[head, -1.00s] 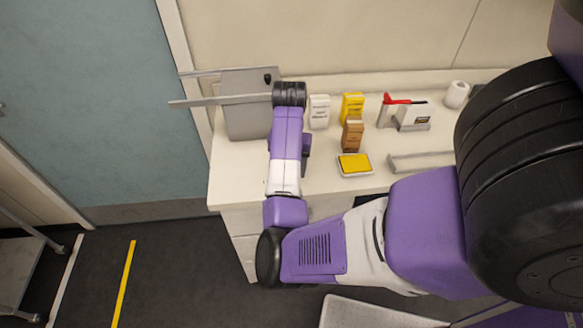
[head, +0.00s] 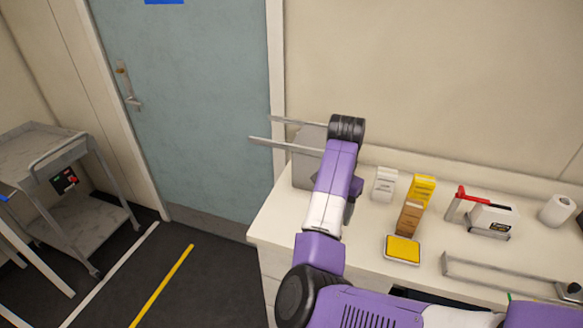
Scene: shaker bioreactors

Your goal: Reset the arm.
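My arm reaches up from the bottom of the head view, with purple and white links and a black wrist joint (head: 347,128). My gripper (head: 259,129) points left from the wrist, above the left end of the counter and in front of the door. Its two long flat grey fingers are apart, with nothing visible between them. The gripper's base is partly hidden behind the wrist and the last arm link.
A white counter (head: 273,225) holds a grey box (head: 305,172), yellow (head: 421,188) and brown (head: 410,217) boxes, a yellow-topped tray (head: 402,249), a red-handled device (head: 490,219) and a white roll (head: 557,209). A grey cart (head: 62,165) stands left. Floor before the blue door (head: 190,100) is clear.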

